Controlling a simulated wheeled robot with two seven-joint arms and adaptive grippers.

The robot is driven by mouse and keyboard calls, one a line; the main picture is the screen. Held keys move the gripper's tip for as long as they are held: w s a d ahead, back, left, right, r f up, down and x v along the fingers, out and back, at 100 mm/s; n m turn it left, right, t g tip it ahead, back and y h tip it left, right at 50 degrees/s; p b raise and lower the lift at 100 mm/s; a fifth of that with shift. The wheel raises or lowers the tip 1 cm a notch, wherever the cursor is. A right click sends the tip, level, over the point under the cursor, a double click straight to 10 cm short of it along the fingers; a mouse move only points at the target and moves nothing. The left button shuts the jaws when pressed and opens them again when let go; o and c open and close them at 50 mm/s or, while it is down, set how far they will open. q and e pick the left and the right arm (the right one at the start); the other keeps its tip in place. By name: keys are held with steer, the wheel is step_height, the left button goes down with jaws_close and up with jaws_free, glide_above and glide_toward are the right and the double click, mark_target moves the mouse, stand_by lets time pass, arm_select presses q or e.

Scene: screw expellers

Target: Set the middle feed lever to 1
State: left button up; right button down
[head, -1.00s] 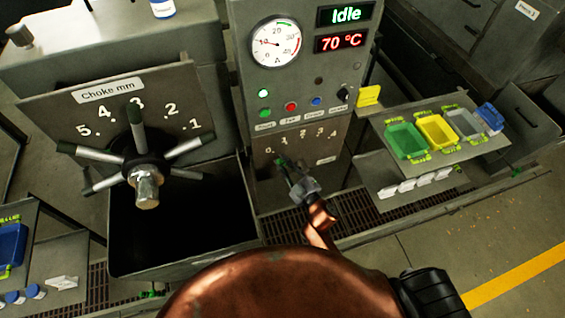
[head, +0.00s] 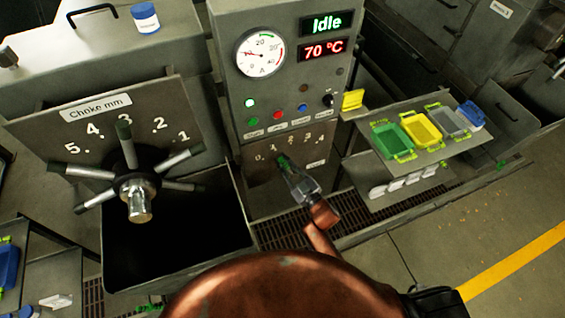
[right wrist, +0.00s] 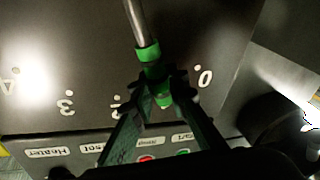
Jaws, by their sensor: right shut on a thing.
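The feed plate (head: 264,180) sits low on the control cabinet, with a scale from 0 to 4 along its top. The feed lever (right wrist: 137,22) is a thin metal rod with green parts at its end. My right gripper (right wrist: 163,92) is shut on that green end; in the head view the right gripper (head: 285,164) is just below the digits 1 and 2. In the right wrist view the plate is upside down. The 0 is on one side of the fingers, the 3 and 4 on the other. The digit behind the fingers is hidden. My left gripper is out of view.
A choke wheel (head: 138,186) with several spokes stands at the left, over an open dark bin (head: 180,250). A shelf (head: 440,151) with coloured trays is at the right.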

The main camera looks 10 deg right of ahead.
steer(key=c, duration=2.1)
jaws_free()
steer(key=shift+o, duration=1.3)
steer(key=shift+s+d+f, duration=0.1)
steer(key=shift+s+d, duration=0.05)
steer(key=shift+s, duration=0.1)
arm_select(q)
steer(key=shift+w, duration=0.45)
arm_select(e)
steer(key=v, duration=1.1)
steer(key=shift+s, duration=0.3)
